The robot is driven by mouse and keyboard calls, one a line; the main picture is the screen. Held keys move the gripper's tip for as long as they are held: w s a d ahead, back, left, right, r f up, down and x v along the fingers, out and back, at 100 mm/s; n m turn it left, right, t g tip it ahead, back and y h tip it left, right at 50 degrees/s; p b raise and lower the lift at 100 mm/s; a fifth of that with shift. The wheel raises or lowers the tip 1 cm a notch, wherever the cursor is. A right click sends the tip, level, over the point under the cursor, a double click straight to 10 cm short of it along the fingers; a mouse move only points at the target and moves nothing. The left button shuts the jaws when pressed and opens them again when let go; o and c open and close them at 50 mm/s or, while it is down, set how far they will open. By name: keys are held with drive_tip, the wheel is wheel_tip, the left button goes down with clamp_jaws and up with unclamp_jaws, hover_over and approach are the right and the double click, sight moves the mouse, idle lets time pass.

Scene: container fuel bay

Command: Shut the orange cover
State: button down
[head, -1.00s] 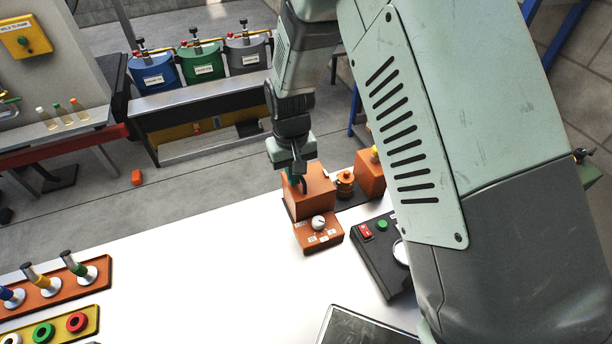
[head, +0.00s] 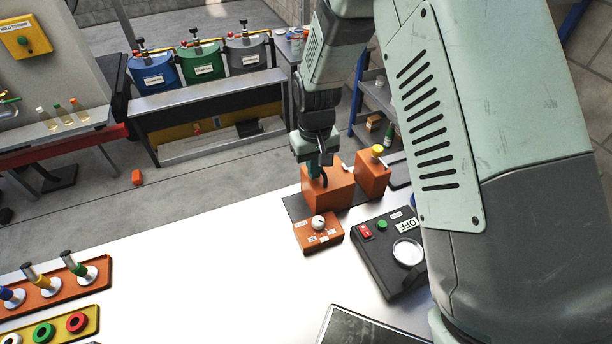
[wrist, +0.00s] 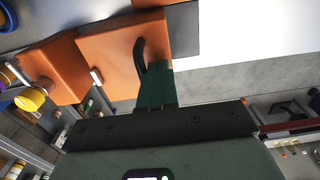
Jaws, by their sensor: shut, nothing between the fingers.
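The orange cover (head: 335,188) is a box-shaped hood on a dark base plate (head: 295,207). It stands over the spot of the round orange fitting, which is hidden now. A black curved handle (wrist: 140,55) is on the cover's near face; the cover also shows in the wrist view (wrist: 105,55). My gripper (head: 317,174) is shut, its green fingers (wrist: 155,75) close beside the handle with nothing between them. I cannot tell whether they touch the handle or the cover.
An orange block (head: 372,180) with a yellow cap (head: 376,151) stands just right of the cover. An orange dial box (head: 318,236) is in front, and a black switch panel (head: 385,265) is at front right.

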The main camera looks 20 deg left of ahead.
sight(330, 173)
drive_tip(key=shift+w+d, duration=1.9)
drive_tip(key=shift+w, duration=0.05)
drive_tip(key=shift+s+a, duration=0.35)
wheel_tip(330, 173, up, 8)
idle(0.4)
